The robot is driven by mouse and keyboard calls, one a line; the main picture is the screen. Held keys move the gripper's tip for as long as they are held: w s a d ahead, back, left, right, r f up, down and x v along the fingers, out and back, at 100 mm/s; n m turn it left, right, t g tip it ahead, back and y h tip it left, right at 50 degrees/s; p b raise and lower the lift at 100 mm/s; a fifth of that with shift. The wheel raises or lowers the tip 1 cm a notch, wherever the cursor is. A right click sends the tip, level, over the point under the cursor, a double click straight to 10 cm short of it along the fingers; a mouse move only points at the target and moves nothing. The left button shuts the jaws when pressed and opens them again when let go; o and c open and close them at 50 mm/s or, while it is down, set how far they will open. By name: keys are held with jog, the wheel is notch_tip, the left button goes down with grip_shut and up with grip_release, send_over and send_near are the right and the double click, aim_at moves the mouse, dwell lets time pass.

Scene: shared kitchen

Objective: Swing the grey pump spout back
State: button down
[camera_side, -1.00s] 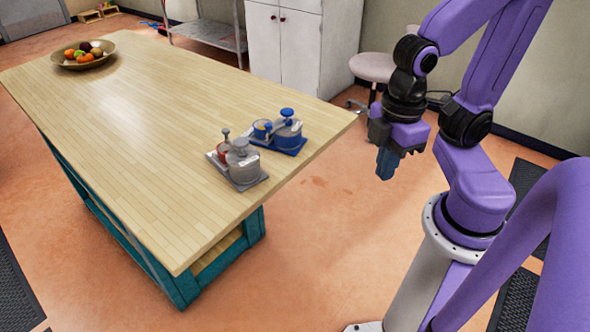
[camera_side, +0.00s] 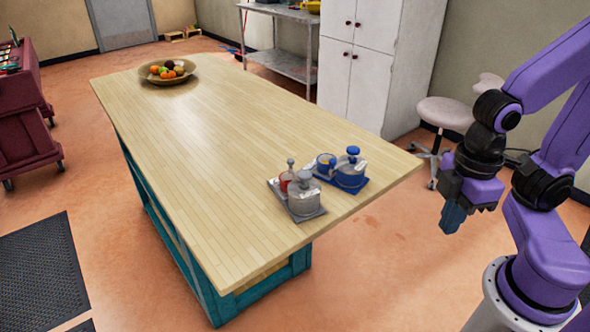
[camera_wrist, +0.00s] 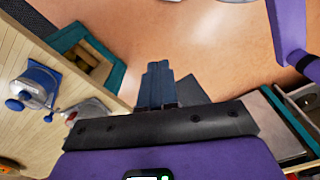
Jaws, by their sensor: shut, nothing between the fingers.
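The grey pump (camera_side: 304,200) stands on a grey plate near the table's right end, in the side view. It has a grey round body with a knob, and a small red part with a grey top beside it. Its spout is too small to make out. In the wrist view the grey pump (camera_wrist: 88,108) is partly hidden behind my gripper's body. My gripper (camera_side: 452,217) is shut and empty, pointing down beyond the table's right edge, well apart from the pump. Its closed blue-grey fingers also show in the wrist view (camera_wrist: 158,82).
A similar blue pump (camera_side: 351,172) stands right behind the grey one, close to it. A fruit bowl (camera_side: 167,72) is at the table's far end. The wooden tabletop (camera_side: 210,150) between is clear. A stool (camera_side: 445,114) and white cabinet (camera_side: 371,85) stand behind the table.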

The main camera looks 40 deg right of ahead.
dwell(0.4)
jog(key=c, duration=1.1)
grip_release()
jog(key=shift+w+a+r, duration=0.1)
jog(key=shift+w+a, duration=0.05)
jog(key=shift+w, duration=0.05)
jog(key=shift+o, duration=0.4)
jog(key=w+a+r, duration=0.4)
jog(key=w+a, duration=0.1)
jog(key=w, duration=0.3)
jog(key=shift+w+m, duration=0.15)
jog(key=shift+m, duration=0.25)
notch_tip(320, 180, up, 8)
jog(key=f+m, duration=0.1)
jog(key=m, duration=0.1)
send_over(291, 160)
notch_tip(291, 160, down, 16)
jog(key=shift+w+f, duration=0.1)
grip_shut()
